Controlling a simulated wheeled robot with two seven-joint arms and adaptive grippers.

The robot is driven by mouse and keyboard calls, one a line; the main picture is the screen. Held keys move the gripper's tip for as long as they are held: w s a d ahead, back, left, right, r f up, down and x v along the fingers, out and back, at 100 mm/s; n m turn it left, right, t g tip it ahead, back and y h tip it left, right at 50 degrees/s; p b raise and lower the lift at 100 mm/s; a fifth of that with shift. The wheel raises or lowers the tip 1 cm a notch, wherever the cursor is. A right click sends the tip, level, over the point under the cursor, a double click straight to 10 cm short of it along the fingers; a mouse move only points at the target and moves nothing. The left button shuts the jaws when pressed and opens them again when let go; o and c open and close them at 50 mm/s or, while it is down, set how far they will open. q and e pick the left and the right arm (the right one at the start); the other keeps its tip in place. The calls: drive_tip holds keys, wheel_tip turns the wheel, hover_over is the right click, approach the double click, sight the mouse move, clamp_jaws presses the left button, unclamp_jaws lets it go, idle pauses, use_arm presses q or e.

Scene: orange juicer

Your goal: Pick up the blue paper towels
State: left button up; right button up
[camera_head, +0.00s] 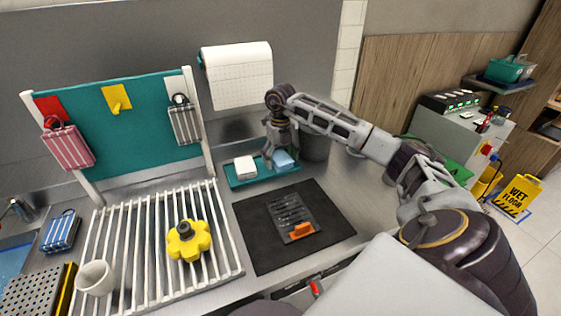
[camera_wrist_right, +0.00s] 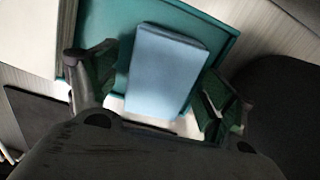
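The blue paper towels (camera_head: 285,161) are a light blue folded stack at the right end of a teal tray (camera_head: 240,184). My right gripper (camera_head: 279,150) points down over them in the head view. In the right wrist view the blue towels (camera_wrist_right: 165,70) lie between the two fingers of my right gripper (camera_wrist_right: 160,92). The fingers are spread, one on each side, and a gap shows beside the towels. Their near edge is partly hidden by the gripper body. My left gripper is not in view.
A white stack (camera_head: 244,167) sits on the tray's left end. A dark mat (camera_head: 260,245) with an orange-handled tool (camera_head: 300,231) lies in front. A dark container (camera_head: 315,145) stands close to the right. A paper roll (camera_head: 238,80) hangs above. A slatted rack (camera_head: 140,255) is at left.

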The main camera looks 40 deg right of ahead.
sight(280, 157)
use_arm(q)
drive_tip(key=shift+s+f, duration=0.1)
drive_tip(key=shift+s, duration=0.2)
use_arm(e)
drive_tip(key=c, duration=0.8)
drive_tip(key=shift+c, duration=0.2)
drive_tip(key=shift+r, duration=0.8)
wheel_tip(280, 157, up, 8)
drive_tip(key=shift+f, duration=0.1)
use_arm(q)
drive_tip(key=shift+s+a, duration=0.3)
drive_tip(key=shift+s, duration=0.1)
use_arm(e)
drive_tip(key=shift+r, duration=0.3)
drive_tip(key=shift+o, duration=0.4)
